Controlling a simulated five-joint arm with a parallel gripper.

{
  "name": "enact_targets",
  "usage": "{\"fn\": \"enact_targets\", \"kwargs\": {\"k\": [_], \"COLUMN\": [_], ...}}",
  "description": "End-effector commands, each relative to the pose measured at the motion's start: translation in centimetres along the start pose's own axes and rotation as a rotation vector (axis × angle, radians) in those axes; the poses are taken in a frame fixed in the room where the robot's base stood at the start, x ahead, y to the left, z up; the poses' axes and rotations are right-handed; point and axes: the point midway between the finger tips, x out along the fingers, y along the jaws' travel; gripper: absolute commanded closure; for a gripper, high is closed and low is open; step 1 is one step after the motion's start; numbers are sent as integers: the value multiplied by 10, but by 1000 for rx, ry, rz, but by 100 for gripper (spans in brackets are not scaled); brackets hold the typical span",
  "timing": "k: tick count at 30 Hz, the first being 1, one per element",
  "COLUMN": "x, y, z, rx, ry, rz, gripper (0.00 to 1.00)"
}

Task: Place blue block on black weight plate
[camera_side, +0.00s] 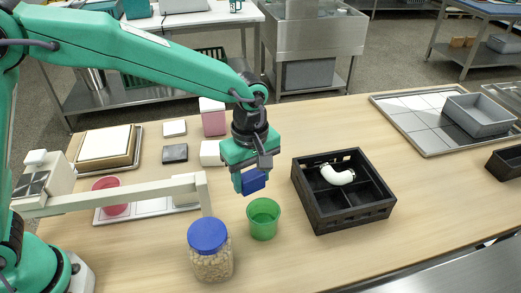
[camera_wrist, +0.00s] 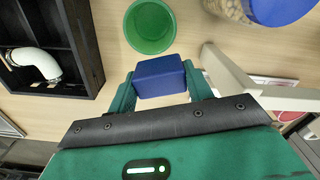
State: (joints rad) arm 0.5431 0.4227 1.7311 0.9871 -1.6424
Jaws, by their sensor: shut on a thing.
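My gripper (camera_side: 251,180) is shut on the blue block (camera_side: 254,182) and holds it above the table, behind the green cup and left of the black crate. In the wrist view the blue block (camera_wrist: 161,77) sits between the two green fingers of my gripper (camera_wrist: 160,82). A small dark flat piece (camera_side: 175,153) lies on the table to the left, among pale blocks. I cannot tell whether it is the black weight plate. No round black plate shows clearly in either view.
The green cup (camera_side: 263,218) and a blue-lidded jar (camera_side: 210,252) stand in front. The black crate (camera_side: 334,219) holds a white pipe elbow (camera_side: 338,175). A pale beam (camera_side: 125,194) crosses the left side.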

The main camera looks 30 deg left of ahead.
Motion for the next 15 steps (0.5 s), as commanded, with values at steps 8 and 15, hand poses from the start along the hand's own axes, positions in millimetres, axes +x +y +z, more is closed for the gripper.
{"fn": "enact_targets", "kwargs": {"k": [8,15], "x": [-5,-9], "y": [-13,-37], "z": [-79,-146], "rx": [-425,-824], "ry": [0,0], "rz": [1,0], "gripper": [72,72]}}
